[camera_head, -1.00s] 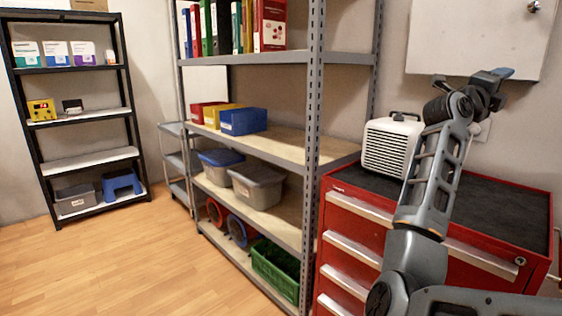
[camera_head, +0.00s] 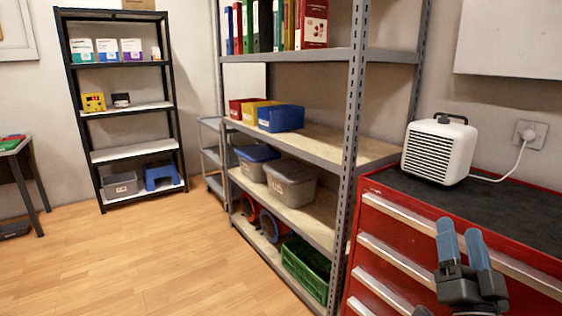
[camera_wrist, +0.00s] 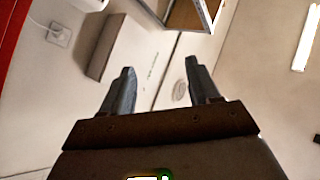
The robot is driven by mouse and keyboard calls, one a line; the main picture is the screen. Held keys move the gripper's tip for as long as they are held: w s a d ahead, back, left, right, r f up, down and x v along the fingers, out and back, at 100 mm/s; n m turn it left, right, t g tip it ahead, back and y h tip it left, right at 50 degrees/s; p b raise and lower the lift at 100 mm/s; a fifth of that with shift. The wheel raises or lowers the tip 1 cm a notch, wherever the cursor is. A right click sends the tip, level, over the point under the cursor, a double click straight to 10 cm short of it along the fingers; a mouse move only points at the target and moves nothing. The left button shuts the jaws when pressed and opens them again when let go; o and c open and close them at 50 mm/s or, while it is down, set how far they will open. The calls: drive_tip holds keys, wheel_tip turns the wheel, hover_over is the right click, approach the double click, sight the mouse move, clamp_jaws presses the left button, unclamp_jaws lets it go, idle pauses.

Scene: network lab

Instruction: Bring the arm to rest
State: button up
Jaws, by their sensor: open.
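My gripper (camera_head: 460,242) shows at the lower right of the head view, in front of the red tool cabinet's drawers. Its two blue-grey fingers point up and stand a little apart. In the wrist view my gripper (camera_wrist: 158,78) is open, with nothing between its fingers. Behind it the wrist view shows the wall and ceiling at a tilt. Most of my arm is out of the head view.
The red tool cabinet (camera_head: 400,232) bears a white heater (camera_head: 438,150), plugged into a wall socket (camera_head: 530,134). A grey shelf rack (camera_head: 352,160) with bins stands beside it. A black shelf (camera_head: 124,130) stands farther back. The wooden floor (camera_head: 150,250) at left is clear.

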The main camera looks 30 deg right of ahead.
drive_tip(key=s+a+f+n+t+y, duration=0.1)
drive_tip(key=s+a+f+n+y, duration=0.35)
drive_tip(key=a, duration=0.25)
drive_tip(key=s+a+f+n+y, duration=0.4)
drive_tip(key=a+n+y, duration=0.1)
drive_tip(key=a+y, duration=0.15)
drive_tip(key=s+a+f+n+g+y, duration=0.3)
drive_tip(key=s+a+n+g+y, duration=0.1)
drive_tip(key=s+a, duration=0.7)
drive_tip(key=s+y, duration=0.1)
drive_tip(key=s, duration=0.2)
drive_tip(key=shift+s+a+f+g, duration=0.2)
drive_tip(key=shift+a+g, duration=0.1)
drive_tip(key=shift+a, duration=0.1)
drive_tip(key=shift+o, duration=0.4)
drive_tip(key=shift+w, duration=0.1)
